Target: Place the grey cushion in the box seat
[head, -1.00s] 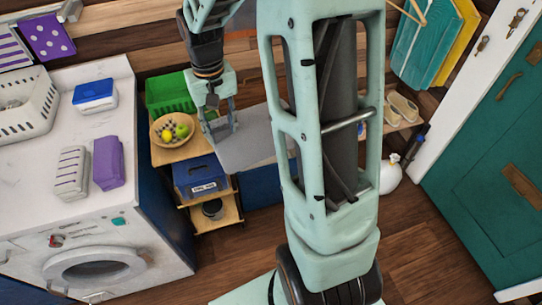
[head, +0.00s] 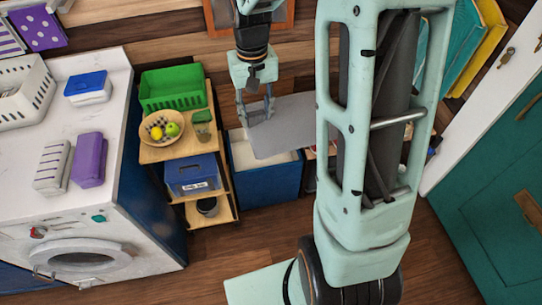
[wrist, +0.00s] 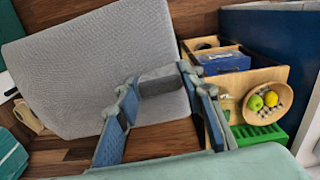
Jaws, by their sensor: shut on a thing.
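The grey cushion (head: 292,127) is a flat slab held at its left end by my gripper (head: 256,108). In the head view it hangs over the back and right part of the blue box seat (head: 268,186), whose pale open top shows in front of it. In the wrist view the quilted cushion (wrist: 85,75) fills the upper left, and my gripper's fingers (wrist: 160,82) are closed on a darker grey part at its near side. The cushion looks tilted there. Its height above the box seat is hard to tell.
Left of the box seat stands a wooden shelf (head: 219,128) with a green basket (head: 173,88), a fruit bowl (head: 147,129) and a blue bin (head: 192,176). A white counter with a washer (head: 95,225) is further left.

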